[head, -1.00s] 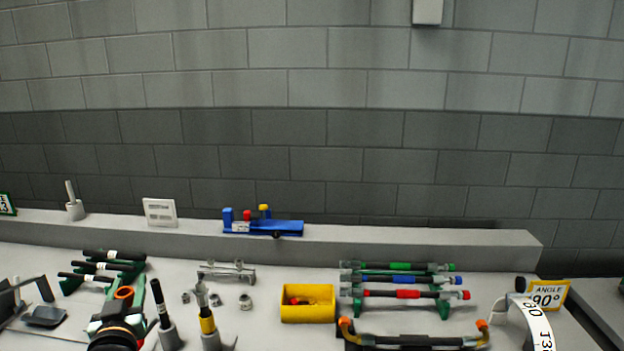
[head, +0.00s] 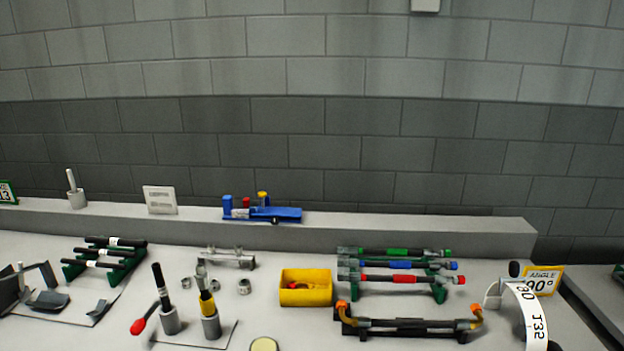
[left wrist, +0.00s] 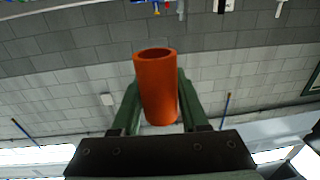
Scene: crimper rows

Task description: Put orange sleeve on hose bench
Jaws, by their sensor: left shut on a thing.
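An orange sleeve (left wrist: 157,90), a short hollow tube, shows in the left wrist view with its open end up. My left gripper (left wrist: 160,105) is shut on it, with one green finger on each side. Neither the sleeve nor my left gripper shows in the head view. My right gripper is out of view. A grey worktop (head: 300,330) with hoses on it fills the lower head view; I cannot tell whether it is the hose bench.
A green rack (head: 115,262) holds black hoses at left. A yellow bin (head: 305,298) stands mid-table, beside a rack of colour-banded hoses (head: 400,279). A hose with orange ends (head: 410,326) lies in front. Upright tools (head: 208,310) stand front left. A blue tool (head: 270,214) sits on the back ledge.

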